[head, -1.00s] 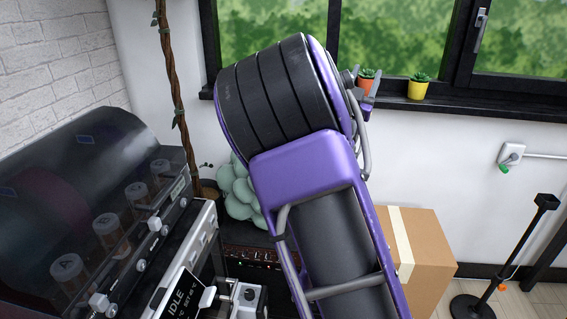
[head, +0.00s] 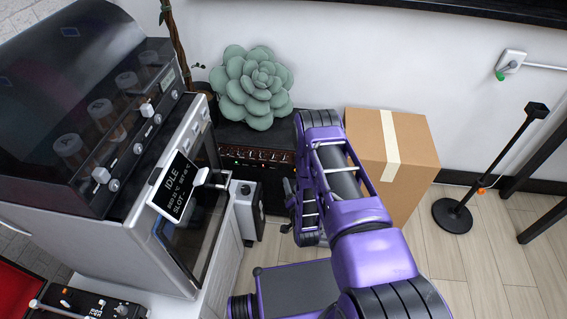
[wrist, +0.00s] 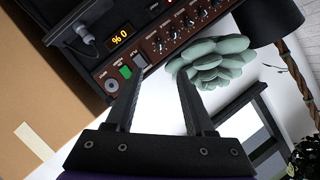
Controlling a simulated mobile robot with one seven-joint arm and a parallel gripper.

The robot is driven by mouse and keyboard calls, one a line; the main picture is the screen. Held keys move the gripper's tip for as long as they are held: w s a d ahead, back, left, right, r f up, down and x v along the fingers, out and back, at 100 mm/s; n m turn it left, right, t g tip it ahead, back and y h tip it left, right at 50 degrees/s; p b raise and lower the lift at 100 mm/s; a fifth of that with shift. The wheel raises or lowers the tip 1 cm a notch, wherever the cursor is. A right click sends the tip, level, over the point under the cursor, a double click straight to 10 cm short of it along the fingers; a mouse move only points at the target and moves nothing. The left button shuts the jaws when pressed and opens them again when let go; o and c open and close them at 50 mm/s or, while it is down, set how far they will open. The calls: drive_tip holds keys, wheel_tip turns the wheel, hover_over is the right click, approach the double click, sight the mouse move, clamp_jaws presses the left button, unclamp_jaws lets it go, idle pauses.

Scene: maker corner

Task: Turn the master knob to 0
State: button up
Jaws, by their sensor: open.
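The amplifier (head: 238,163) is a dark box against the back wall, with a brown control panel and a row of knobs. The labels are too small to tell which knob is the master. My gripper (wrist: 160,80) is open and empty, its fingers pointing toward the panel and apart from the knobs.
A green succulent (head: 252,88) sits on top of the amplifier. A cardboard box (head: 415,160) stands to its right. A machine with an IDLE screen (head: 175,187) stands at left. A black stand (head: 455,213) is at right, with open floor around it.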

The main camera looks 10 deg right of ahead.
sight(283, 160)
drive_tip(key=b+x, duration=0.3)
drive_tip(key=x, duration=1.3)
drive_tip(key=shift+w+f, duration=0.15)
drive_tip(key=shift+w, duration=0.2)
clamp_jaws()
